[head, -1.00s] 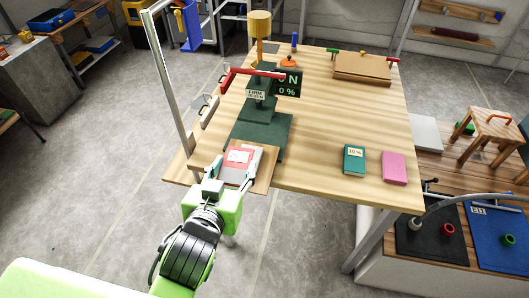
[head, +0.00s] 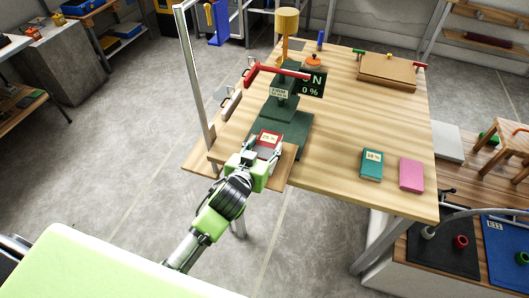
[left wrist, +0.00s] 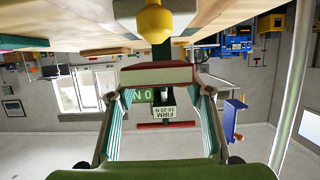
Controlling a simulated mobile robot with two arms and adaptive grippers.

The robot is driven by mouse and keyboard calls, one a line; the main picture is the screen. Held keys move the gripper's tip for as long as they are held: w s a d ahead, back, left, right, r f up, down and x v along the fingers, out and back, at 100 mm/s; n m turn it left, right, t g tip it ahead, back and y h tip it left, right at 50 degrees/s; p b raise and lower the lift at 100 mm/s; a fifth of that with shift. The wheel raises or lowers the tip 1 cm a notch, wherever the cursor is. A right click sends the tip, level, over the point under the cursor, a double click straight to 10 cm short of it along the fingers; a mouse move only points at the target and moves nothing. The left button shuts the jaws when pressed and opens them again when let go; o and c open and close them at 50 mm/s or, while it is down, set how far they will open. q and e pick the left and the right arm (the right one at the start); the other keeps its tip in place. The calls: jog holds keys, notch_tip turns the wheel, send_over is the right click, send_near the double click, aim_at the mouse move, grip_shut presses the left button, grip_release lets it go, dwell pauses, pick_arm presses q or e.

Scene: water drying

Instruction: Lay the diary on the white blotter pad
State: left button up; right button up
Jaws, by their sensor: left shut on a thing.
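A red book (head: 267,138) with a pale label, apparently the diary, is between the fingers of my left gripper (head: 264,153) at the table's front left corner. The left gripper is shut on it. In the left wrist view the red book (left wrist: 157,74) spans the gap between both fingertips, edge-on. A small wooden board (head: 283,168) lies below it; whether they touch is hard to tell. A flat pale slab (head: 447,143), possibly the white blotter pad, lies on the lower bench to the right. My right gripper is not in view.
A dark green press (head: 283,100) with a red lever and a 0 N display stands just beyond the book. A teal book (head: 372,164) and a pink book (head: 411,174) lie at the table's front right. A metal post (head: 195,80) rises left. The table's middle is clear.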

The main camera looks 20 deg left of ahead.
aim_at(265, 153)
pick_arm(q)
jog(key=shift+w+a+f, duration=0.1)
jog(key=shift+w+f, duration=0.15)
jog(key=shift+f, duration=1.6)
jog(key=shift+f, duration=0.1)
jog(key=o, duration=1.1)
jog(key=v, duration=1.2)
jog(key=shift+b, duration=0.35)
